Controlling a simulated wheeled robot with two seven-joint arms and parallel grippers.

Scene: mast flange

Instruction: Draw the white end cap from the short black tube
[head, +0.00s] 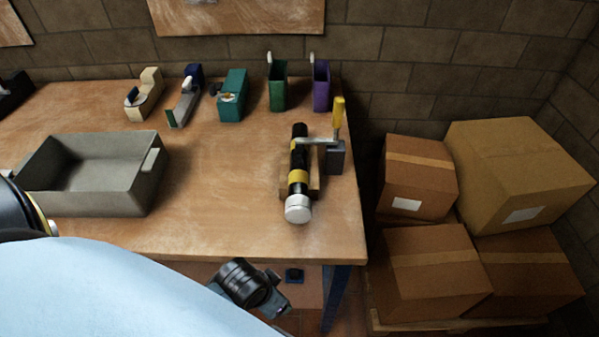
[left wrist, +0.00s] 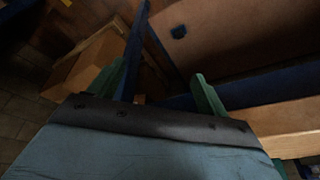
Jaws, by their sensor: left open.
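A clamp with a yellow handle (head: 338,112) reaches over the tube. My left arm comes in from the lower left, with its dark wrist part in front of and below the table edge. In the left wrist view my left gripper (left wrist: 158,72) has its green fingers apart with nothing between them. My right gripper is not in view.
A grey bin (head: 95,200) stands on the table's left. Tape dispensers and green and purple holders (head: 321,86) line the back. Cardboard boxes (head: 430,265) are stacked right of the table. The tabletop between bin and tube is clear.

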